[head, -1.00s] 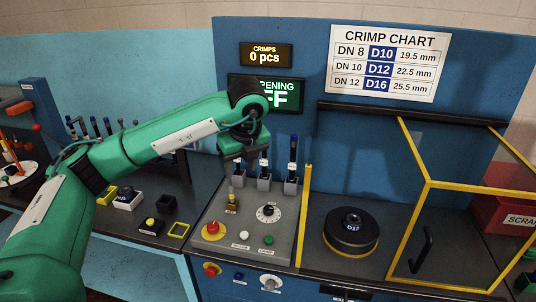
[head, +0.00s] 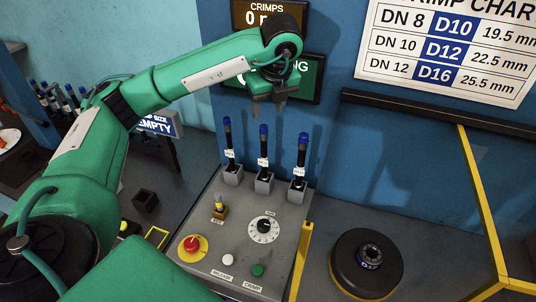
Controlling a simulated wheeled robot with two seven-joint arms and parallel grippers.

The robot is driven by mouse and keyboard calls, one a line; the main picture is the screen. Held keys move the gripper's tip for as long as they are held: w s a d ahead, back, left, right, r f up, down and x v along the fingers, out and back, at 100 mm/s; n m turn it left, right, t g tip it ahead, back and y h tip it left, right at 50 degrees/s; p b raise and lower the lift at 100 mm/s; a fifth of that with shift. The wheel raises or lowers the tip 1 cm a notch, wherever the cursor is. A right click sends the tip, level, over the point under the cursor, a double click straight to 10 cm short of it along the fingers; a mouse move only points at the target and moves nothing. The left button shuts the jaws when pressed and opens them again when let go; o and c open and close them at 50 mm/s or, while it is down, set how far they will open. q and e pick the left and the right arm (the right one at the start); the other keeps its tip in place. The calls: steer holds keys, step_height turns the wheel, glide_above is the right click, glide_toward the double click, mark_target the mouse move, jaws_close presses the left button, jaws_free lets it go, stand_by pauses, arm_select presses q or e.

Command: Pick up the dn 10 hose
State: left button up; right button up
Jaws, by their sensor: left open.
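Three black hoses with blue top ends stand upright in grey holders on the crimping machine's panel: a left hose (head: 228,145), a middle hose (head: 263,152) and a right hose (head: 301,158). Each carries a small white label, too small to read, so I cannot tell which is DN 10. My left gripper (head: 269,108) points down with its fingers apart and empty. In the picture it is just above the top of the middle hose; its exact depth is unclear. My right gripper is not in view.
The panel (head: 215,248) has a red stop button (head: 192,243), a dial (head: 263,229) and a key switch. A round black die (head: 366,262) sits at the right beside a yellow-framed guard (head: 482,205). More hoses stand at the far left. A crimp chart (head: 447,50) hangs behind.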

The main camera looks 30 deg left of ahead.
mark_target(264, 127)
arm_select(q)
steer(key=p+x, duration=0.1)
steer(key=x, duration=0.6)
steer(key=shift+s+f, duration=0.1)
steer(key=shift+f, duration=0.05)
steer(key=shift+a+f, duration=0.1)
steer(key=shift+f, duration=0.1)
steer(key=shift+f+p, duration=0.4)
steer(key=shift+p, duration=0.3)
steer(key=p+x, duration=0.2)
steer(key=x, duration=0.1)
steer(key=shift+f, duration=0.1)
steer(key=shift+a+f, duration=0.1)
steer(key=shift+f, duration=0.5)
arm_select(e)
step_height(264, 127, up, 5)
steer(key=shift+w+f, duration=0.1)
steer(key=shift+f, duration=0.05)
arm_select(q)
jaws_close()
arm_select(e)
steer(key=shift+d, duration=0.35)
